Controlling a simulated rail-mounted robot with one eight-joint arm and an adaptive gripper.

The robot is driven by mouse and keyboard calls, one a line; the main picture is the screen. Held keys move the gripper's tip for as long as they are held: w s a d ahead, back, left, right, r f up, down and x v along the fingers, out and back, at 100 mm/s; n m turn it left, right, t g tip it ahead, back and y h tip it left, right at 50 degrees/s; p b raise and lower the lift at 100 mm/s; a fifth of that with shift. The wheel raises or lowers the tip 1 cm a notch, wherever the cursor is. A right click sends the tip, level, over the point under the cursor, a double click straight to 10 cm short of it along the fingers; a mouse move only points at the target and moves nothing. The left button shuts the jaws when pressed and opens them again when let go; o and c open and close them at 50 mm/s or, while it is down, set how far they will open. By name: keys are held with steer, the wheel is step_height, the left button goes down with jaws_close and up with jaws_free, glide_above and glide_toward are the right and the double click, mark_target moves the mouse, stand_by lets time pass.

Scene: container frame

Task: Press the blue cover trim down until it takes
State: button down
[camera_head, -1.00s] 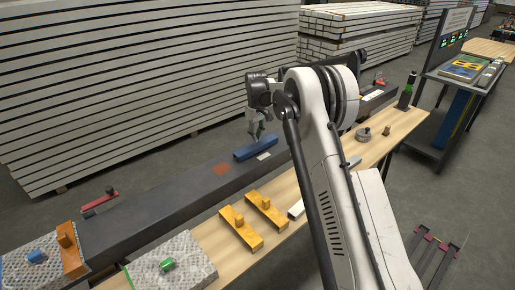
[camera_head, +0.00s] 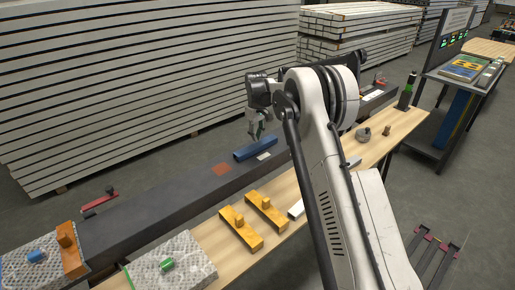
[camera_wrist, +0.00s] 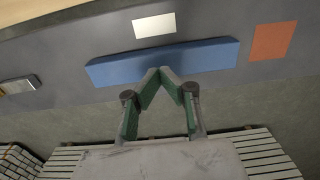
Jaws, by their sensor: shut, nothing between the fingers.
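The blue cover trim (camera_head: 256,149) is a long blue bar lying on the dark grey beam (camera_head: 160,196), along its far edge. In the wrist view the trim (camera_wrist: 205,56) runs across the picture, slightly tilted. My gripper (camera_head: 259,137) is over the trim in the head view. In the wrist view my gripper (camera_wrist: 168,72) has its fingertips close together at the trim's near long side, with nothing between them. I cannot tell whether the tips touch the trim. I cannot tell whether the trim sits fully flat on the beam.
A white label (camera_wrist: 154,26) and a rust-red patch (camera_wrist: 273,41) are on the beam beside the trim. Orange T-shaped blocks (camera_head: 240,228) lie on the wooden bench (camera_head: 283,190). Textured slabs with blue and green knobs stand at lower left. Stacked panels (camera_head: 150,80) rise behind.

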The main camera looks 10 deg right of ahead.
steer(key=shift+f+b, duration=0.95)
steer(key=shift+f, duration=0.4)
stand_by(0.6)
steer(key=shift+r+p, duration=1.05)
steer(key=shift+r, duration=2.5)
